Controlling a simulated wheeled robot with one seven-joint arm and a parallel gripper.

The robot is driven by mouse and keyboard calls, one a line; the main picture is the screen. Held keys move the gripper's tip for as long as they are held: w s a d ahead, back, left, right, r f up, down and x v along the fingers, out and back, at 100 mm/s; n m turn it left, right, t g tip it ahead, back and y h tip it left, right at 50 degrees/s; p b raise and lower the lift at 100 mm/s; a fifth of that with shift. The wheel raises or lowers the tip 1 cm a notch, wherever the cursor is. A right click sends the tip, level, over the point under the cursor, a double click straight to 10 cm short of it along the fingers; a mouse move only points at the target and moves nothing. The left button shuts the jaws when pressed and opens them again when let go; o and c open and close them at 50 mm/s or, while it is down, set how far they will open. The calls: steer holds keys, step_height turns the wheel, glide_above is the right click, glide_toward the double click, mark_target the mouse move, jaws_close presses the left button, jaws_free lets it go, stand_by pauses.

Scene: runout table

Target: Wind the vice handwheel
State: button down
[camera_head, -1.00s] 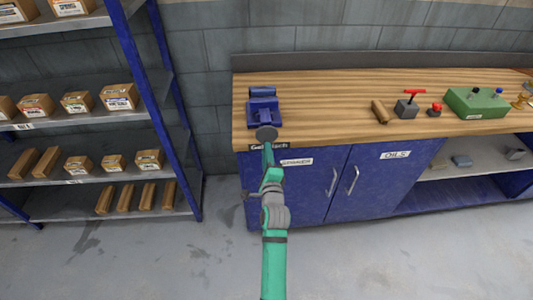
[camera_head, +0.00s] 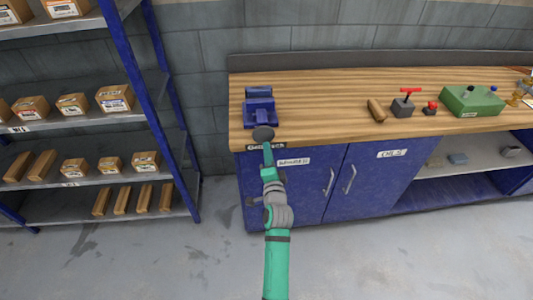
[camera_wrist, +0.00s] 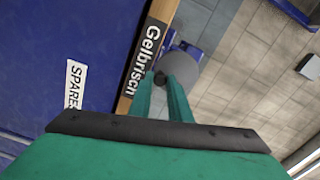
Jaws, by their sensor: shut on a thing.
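The blue vice (camera_head: 259,106) stands at the left end of the wooden bench top. Its grey round handwheel (camera_head: 263,133) faces the front, at the bench edge. In the wrist view the handwheel (camera_wrist: 186,63) is a grey disc just beyond my fingertips. A small dark knob (camera_wrist: 160,78) shows at the disc's edge, between the tips. My gripper (camera_head: 267,147) reaches up to the wheel from the front, and in the wrist view its green fingers (camera_wrist: 163,84) are shut on the knob. The far side of the wheel is hidden.
A blue-framed shelf rack (camera_head: 143,100) with boxes stands at the left. On the bench lie a wooden block (camera_head: 377,110), a grey block with a red T-handle (camera_head: 403,105), a red button (camera_head: 430,108) and a green box (camera_head: 472,101). Blue cabinet doors (camera_head: 300,185) stand below the bench.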

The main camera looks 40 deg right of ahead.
steer(key=shift+n, duration=0.4)
steer(key=shift+r, duration=0.1)
steer(key=n, duration=0.2)
steer(key=shift+s+d+r+n, duration=0.2)
steer(key=shift+d+n, duration=0.2)
steer(key=shift+n, duration=0.3)
steer(key=n, duration=0.3)
steer(key=shift+s+d+r, duration=0.15)
steer(key=shift+d+r, duration=0.1)
steer(key=shift+r, duration=0.1)
steer(key=shift+n, duration=0.3)
steer(key=shift+s+d+r+n, duration=0.1)
steer(key=shift+r+n, duration=0.1)
steer(key=shift+n, duration=0.65)
steer(key=shift+d+r+n, duration=0.1)
steer(key=shift+r+n, duration=0.1)
steer(key=shift+n, duration=0.65)
